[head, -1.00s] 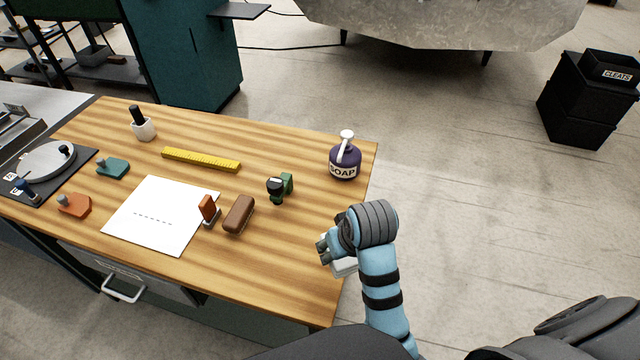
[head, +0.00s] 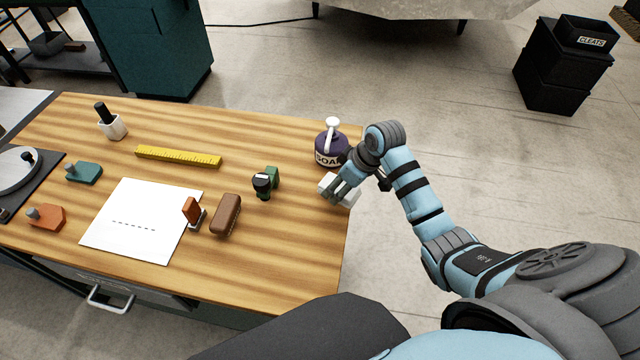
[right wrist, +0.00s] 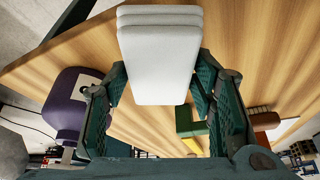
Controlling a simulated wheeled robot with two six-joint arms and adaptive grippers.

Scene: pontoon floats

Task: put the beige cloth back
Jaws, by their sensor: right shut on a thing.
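A folded pale cloth (head: 327,183), almost white rather than beige, is at the right edge of the wooden table, just in front of the soap bottle. In the right wrist view the cloth (right wrist: 160,60) is a thick folded pad between the fingers. My right gripper (head: 340,191) is shut on it and partly hides it in the head view. I cannot tell whether the cloth touches the tabletop. My left gripper is not in view.
The purple soap bottle (head: 330,148) stands close behind the cloth. A green stamp (head: 270,178), brown block (head: 227,214), orange-handled tool (head: 192,210), white sheet (head: 140,222) and yellow ruler (head: 178,156) lie further left. The table (head: 290,250) is bare at its front right.

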